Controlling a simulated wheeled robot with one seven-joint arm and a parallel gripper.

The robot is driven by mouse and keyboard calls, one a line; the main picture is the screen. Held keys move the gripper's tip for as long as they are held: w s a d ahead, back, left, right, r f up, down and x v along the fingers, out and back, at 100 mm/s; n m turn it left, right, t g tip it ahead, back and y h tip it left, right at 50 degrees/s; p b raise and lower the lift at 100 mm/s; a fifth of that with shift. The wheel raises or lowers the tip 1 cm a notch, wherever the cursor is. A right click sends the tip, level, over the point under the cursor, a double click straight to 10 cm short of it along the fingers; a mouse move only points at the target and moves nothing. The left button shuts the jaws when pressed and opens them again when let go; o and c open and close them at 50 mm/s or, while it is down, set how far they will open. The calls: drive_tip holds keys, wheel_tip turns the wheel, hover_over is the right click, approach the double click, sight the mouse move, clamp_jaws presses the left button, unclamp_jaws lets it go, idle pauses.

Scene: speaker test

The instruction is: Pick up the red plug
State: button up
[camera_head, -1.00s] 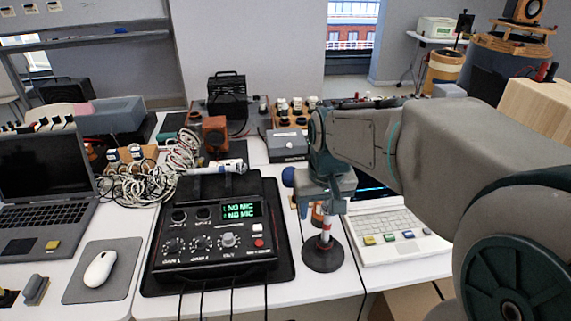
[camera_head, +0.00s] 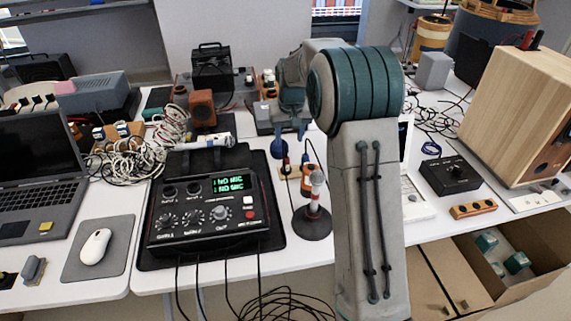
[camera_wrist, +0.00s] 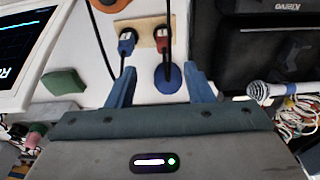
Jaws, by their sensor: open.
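In the wrist view, the red plug (camera_wrist: 163,40) sits on a small wooden board (camera_wrist: 146,27) with a dark cord leading from it. A blue plug (camera_wrist: 127,42) is beside it on the left. My gripper (camera_wrist: 160,82) is open, with its two blue fingers spread below the plugs in the picture. Nothing is held. A round blue thing (camera_wrist: 167,79) shows between the fingers. In the head view, my gripper (camera_head: 290,145) is partly behind my arm, over the table behind the wooden board (camera_head: 292,173).
A microphone on a round stand (camera_head: 314,222) stands in front of the board. The black mixer box (camera_head: 210,210) is to the left. Loose cords cross the table.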

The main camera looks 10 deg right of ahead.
sight(286, 158)
drive_tip(key=f, duration=0.4)
drive_tip(key=w+f, duration=0.1)
drive_tip(key=f, duration=0.1)
drive_tip(key=shift+w+a+f, duration=0.1)
drive_tip(key=shift+w+f, duration=0.1)
drive_tip(key=shift+f, duration=0.65)
drive_tip(key=shift+w+a+f, duration=0.1)
drive_tip(key=shift+w+f, duration=0.05)
drive_tip(key=shift+f, duration=0.7)
drive_tip(key=shift+w+a+f, duration=0.1)
drive_tip(key=shift+w+f, duration=0.1)
drive_tip(key=shift+f, duration=0.65)
clamp_jaws()
